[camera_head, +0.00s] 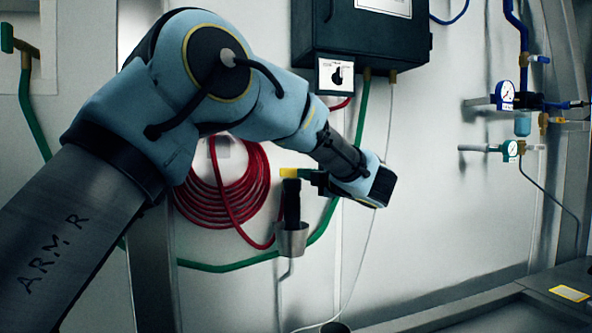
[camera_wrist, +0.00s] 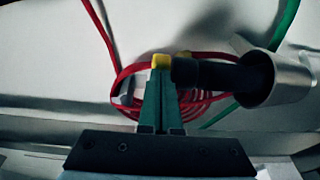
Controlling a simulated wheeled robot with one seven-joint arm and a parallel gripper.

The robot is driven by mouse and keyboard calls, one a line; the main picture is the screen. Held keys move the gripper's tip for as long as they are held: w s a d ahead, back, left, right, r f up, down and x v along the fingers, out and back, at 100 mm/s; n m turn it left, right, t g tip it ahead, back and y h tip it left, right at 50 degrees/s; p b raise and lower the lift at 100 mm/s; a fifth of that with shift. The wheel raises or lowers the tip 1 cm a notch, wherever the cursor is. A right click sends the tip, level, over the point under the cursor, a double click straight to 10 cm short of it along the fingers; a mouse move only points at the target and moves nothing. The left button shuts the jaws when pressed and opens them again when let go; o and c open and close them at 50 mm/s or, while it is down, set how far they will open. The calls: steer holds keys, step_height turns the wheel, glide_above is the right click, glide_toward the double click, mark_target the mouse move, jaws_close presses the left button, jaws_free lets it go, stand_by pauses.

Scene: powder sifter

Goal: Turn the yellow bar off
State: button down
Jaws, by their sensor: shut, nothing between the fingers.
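The yellow bar (camera_head: 289,172) is a short piece at the top of an upright black cylinder (camera_head: 292,203), which stands in a metal cup (camera_head: 291,240). In the wrist view the yellow bar (camera_wrist: 160,61) shows just beyond my fingertips, at the end of the black cylinder (camera_wrist: 225,76). My gripper (camera_head: 306,175) reaches in from the right at the bar's height, close beside it. In the wrist view my gripper (camera_wrist: 161,74) has its green fingers together with nothing between them. The fingertips overlap the bar's lower edge, so I cannot tell whether they touch it.
A coiled red hose (camera_head: 225,190) hangs on the wall behind. A green hose (camera_head: 225,266) runs below it. A dark control box (camera_head: 360,38) with a rotary switch (camera_head: 336,75) is above. Gauges (camera_head: 507,95) and blue pipes are at right. The wall between is mostly clear.

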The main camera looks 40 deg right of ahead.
steer(key=shift+w+d+n+y+b, duration=0.15)
steer(key=shift+d+n+y+b, duration=0.25)
steer(key=shift+d+n+y, duration=0.7)
steer(key=shift+a+m, duration=0.1)
steer(key=shift+m, duration=0.2)
